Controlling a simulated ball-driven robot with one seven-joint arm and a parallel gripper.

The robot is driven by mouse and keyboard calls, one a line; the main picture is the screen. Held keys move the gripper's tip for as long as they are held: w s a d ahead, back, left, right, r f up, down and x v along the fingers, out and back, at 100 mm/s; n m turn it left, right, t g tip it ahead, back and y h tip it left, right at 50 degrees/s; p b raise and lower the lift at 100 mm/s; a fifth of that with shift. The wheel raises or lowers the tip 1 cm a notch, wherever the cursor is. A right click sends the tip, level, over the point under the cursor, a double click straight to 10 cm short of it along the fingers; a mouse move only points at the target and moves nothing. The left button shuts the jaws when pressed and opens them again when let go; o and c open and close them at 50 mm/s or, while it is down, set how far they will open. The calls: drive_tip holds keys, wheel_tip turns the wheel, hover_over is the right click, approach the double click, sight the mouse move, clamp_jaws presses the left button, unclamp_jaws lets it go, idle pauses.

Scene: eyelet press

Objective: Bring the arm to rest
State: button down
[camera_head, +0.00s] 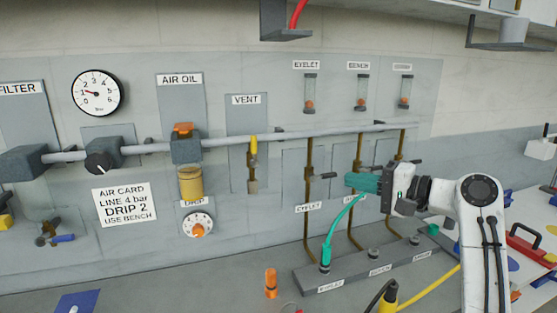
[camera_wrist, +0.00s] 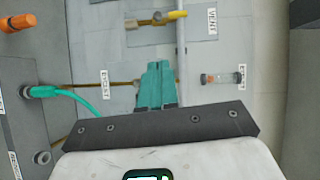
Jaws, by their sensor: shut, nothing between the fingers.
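My gripper (camera_head: 350,181) is in front of the wall panel in the head view, at the middle of the brown vertical pipes, pointing left. Its teal fingers are shut together and empty; they also show in the wrist view (camera_wrist: 156,72). The white arm (camera_head: 480,225) comes up from the lower right, bent at the elbow. A green hose (camera_head: 341,220) rises from the EYELET socket on the bench block toward my gripper. Its upper end is hidden, and I cannot tell whether it touches the gripper.
A grey manifold block (camera_head: 308,281) stands on the bench below. Brown pipes and a lever valve (camera_head: 322,176) are close by the fingers. A yellow-bodied plug (camera_head: 388,297) and an orange piece (camera_head: 271,283) are at the front.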

drive_tip(key=s+d+f+n+g+h, duration=0.1)
drive_tip(key=s+f+h, duration=0.1)
drive_tip(key=s+f, duration=0.6)
drive_tip(key=s+d+f+g+h, duration=0.1)
drive_tip(key=s+f+h, duration=0.25)
drive_tip(key=f, duration=0.95)
drive_tip(key=s+d+f+n+g+h, duration=0.1)
drive_tip(key=s+f+h, duration=0.1)
drive_tip(key=s+f, duration=0.6)
drive_tip(key=s+d+f+n+g+h, duration=0.1)
drive_tip(key=s+f, duration=0.3)
drive_tip(key=s, duration=0.5)
drive_tip(key=s+d+f+n+g+h, duration=0.1)
drive_tip(key=s+d+f+g+h, duration=0.2)
drive_tip(key=s, duration=0.7)
drive_tip(key=s+d+f+n+g+h, duration=0.2)
drive_tip(key=s+d+f, duration=0.2)
drive_tip(key=s, duration=0.6)
wheel_tip(320, 180, down, 3)
drive_tip(key=shift+r+b, duration=0.15)
drive_tip(key=shift+b, duration=0.15)
